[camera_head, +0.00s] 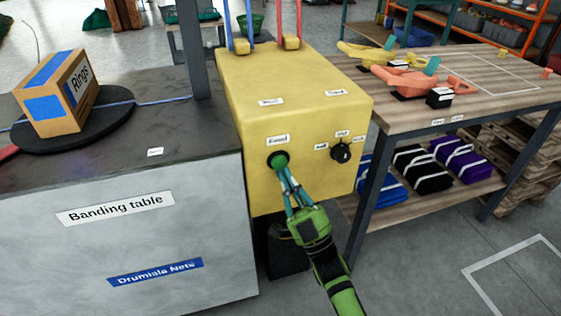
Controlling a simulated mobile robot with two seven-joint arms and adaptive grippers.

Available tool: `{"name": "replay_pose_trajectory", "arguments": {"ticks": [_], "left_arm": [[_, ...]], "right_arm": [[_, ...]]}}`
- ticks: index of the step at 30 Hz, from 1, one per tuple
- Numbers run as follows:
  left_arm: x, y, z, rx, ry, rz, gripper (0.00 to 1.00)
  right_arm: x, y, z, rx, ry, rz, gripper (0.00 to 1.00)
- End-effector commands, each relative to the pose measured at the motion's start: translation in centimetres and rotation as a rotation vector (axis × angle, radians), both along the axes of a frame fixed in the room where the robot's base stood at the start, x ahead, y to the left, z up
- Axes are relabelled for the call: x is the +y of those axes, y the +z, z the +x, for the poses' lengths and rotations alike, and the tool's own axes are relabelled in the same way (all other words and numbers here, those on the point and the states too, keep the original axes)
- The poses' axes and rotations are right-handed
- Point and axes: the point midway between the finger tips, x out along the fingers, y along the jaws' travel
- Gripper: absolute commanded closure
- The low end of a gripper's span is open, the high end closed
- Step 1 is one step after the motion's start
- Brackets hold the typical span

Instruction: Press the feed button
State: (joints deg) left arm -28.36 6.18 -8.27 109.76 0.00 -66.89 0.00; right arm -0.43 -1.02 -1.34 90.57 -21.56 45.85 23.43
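The yellow machine box (300,103) stands in the middle of the view. On its front face a small label (278,139) sits just above a round dark-rimmed button (271,160), which is mostly covered by my gripper's tips. My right gripper (281,161) reaches up from below, its fingers close together and its tips at the button. I cannot tell whether the tips press it or only touch it. A black knob (341,152) with small labels sits to the right on the same face. My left gripper is not in view.
The grey banding table (120,225) stands at left, with a cardboard Rings box (60,93) on a black round plate (112,123). A wooden bench (400,112) with orange and yellow tools stands at right, folded bags on its lower shelf (400,212).

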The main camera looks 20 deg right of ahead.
Motion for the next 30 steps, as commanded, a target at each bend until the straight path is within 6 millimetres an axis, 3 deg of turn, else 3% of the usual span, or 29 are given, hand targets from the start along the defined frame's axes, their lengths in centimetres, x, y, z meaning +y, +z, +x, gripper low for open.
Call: {"name": "replay_pose_trajectory", "arguments": {"ticks": [8,21,30], "left_arm": [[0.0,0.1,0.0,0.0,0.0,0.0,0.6],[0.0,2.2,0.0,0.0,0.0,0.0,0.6],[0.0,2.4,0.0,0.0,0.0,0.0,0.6]], "right_arm": [[0.0,0.0,-0.2,0.0,0.0,0.0,1.0],[-0.2,0.1,-4.2,0.001,0.001,-0.001,1.0],[-0.2,0.0,-5.0,-0.001,0.0,0.0,1.0]]}}
